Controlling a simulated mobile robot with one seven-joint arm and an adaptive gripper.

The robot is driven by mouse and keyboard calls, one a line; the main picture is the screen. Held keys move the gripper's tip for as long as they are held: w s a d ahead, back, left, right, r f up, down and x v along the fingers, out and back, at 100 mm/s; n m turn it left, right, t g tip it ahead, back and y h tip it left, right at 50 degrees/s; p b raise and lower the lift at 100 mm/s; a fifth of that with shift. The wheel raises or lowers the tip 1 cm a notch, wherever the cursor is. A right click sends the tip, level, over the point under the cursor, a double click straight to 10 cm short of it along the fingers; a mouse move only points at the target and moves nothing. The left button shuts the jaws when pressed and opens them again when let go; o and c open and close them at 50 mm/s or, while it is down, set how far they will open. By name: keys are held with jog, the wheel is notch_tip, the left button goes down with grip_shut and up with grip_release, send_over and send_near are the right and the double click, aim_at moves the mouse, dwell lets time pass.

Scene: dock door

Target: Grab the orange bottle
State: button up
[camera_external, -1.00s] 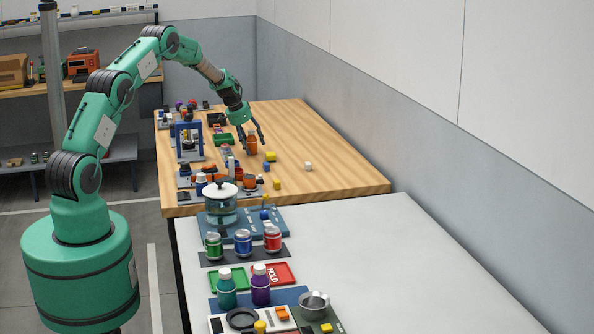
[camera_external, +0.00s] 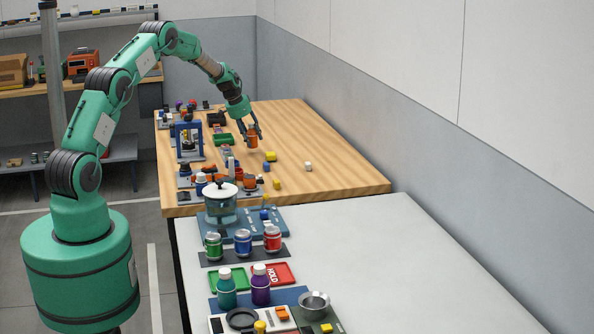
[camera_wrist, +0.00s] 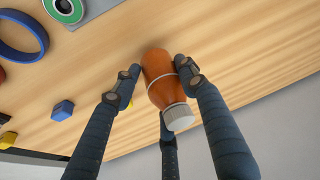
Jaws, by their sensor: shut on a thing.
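The orange bottle (camera_external: 252,137) is on or just above the far part of the wooden table; I cannot tell whether its base touches the wood. In the wrist view the orange bottle (camera_wrist: 160,80) has a grey-white cap pointing toward the camera and a pale band around its body. My gripper (camera_external: 250,131) is over it, and its dark fingers are closed around the sides of the bottle. In the wrist view my gripper (camera_wrist: 160,82) has fingers at the left and right of the bottle, and a third dark finger shows below the cap.
The wood to the right is mostly clear.

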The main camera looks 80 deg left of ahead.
aim_at(251, 124)
notch_tip(251, 124, up, 7)
jog(key=shift+r+p, duration=0.15)
jog(key=shift+p, duration=0.4)
